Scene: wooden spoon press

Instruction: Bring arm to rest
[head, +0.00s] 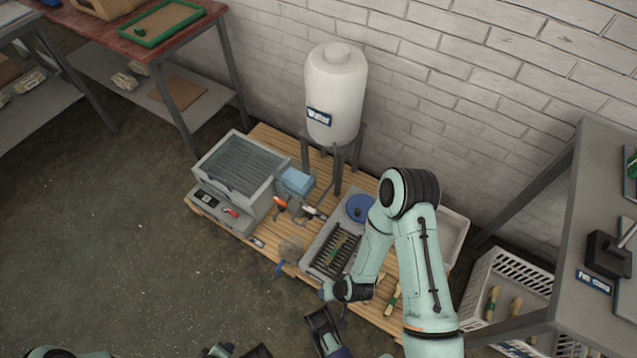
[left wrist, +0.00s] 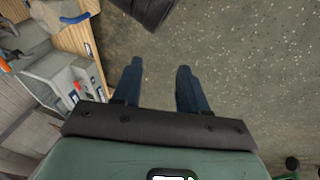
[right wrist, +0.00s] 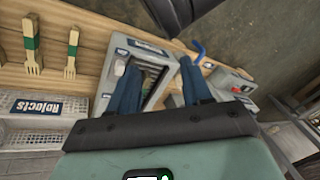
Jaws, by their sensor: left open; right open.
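In the head view my right arm reaches in from the bottom right, folds at a high elbow and comes down at the front edge of the wooden pallet (head: 262,225). In the right wrist view my right gripper (right wrist: 160,82) is open, with nothing between its blue fingers. A grey tray (right wrist: 118,70) lies behind them. In the left wrist view my left gripper (left wrist: 157,88) is open and empty over bare floor. In the head view only dark and teal parts of my left arm show at the bottom edge; its fingertips are not clear.
A white water tank (head: 335,95) stands by the wall, beside a grey machine (head: 240,170). Wooden forks with green bands (right wrist: 72,55) lie on the pallet near a white rejects crate (right wrist: 30,125). A metal table (head: 600,240) stands right. Floor at left is clear.

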